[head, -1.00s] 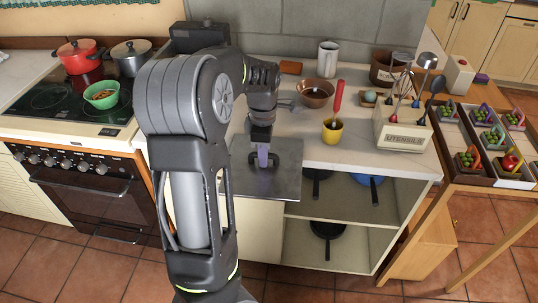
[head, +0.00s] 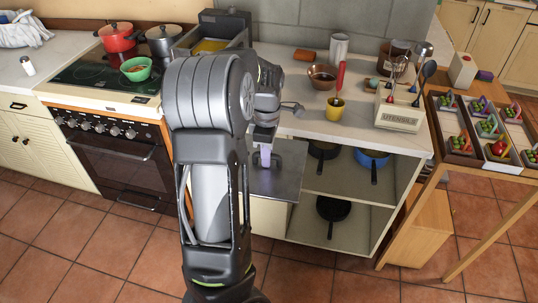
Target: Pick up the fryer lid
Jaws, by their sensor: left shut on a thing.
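The fryer lid (head: 284,178) is a flat dark metal plate with a handle on top. It hangs in the air in front of the counter's front edge and the open shelves. My left gripper (head: 264,158) is shut on the lid's handle, and my forearm hides the lid's left part. The fryer (head: 185,50) stands uncovered on the counter behind my arm, with yellow oil showing inside. My right gripper is out of view.
A stove with a red pot (head: 118,37), a grey pot (head: 163,41) and a green bowl (head: 136,69) is at left. A brown bowl (head: 322,77), yellow cup (head: 335,107) and utensil box (head: 399,117) stand on the counter. Pans fill the shelves below. The floor in front is clear.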

